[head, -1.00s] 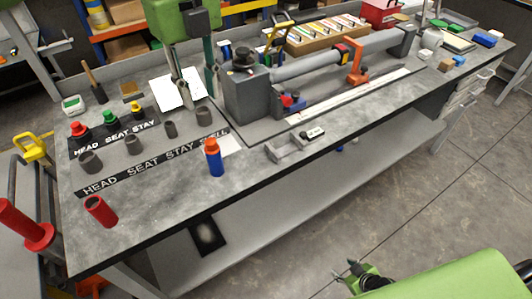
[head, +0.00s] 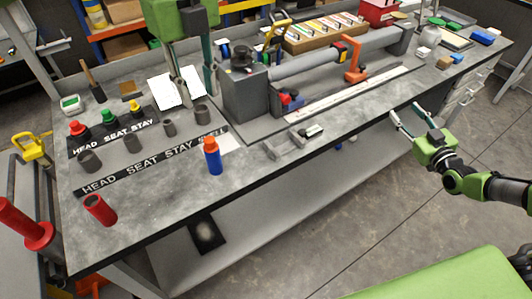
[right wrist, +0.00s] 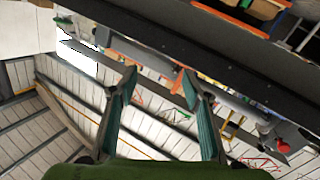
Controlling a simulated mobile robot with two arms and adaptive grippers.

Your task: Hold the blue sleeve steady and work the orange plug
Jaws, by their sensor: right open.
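The blue sleeve (head: 215,167) stands upright on the bench near its front edge. The orange plug (head: 210,143) sits in its top. My left gripper (head: 198,97) points down above the back of the bench, fingers apart, with nothing seen between them. It is apart from the sleeve, behind it in the picture. My right gripper (head: 404,110) is open and empty by the bench's front edge, far to the right of the sleeve. Its open fingers also show in the right wrist view (right wrist: 165,82), where I cannot make out the sleeve or plug.
Grey cups stand by the label strip (head: 150,165), with red, green and yellow plugs behind. A grey clamp fixture (head: 245,92) with a long tube fills the middle back. A small grey bracket (head: 285,146) lies right of the blue sleeve.

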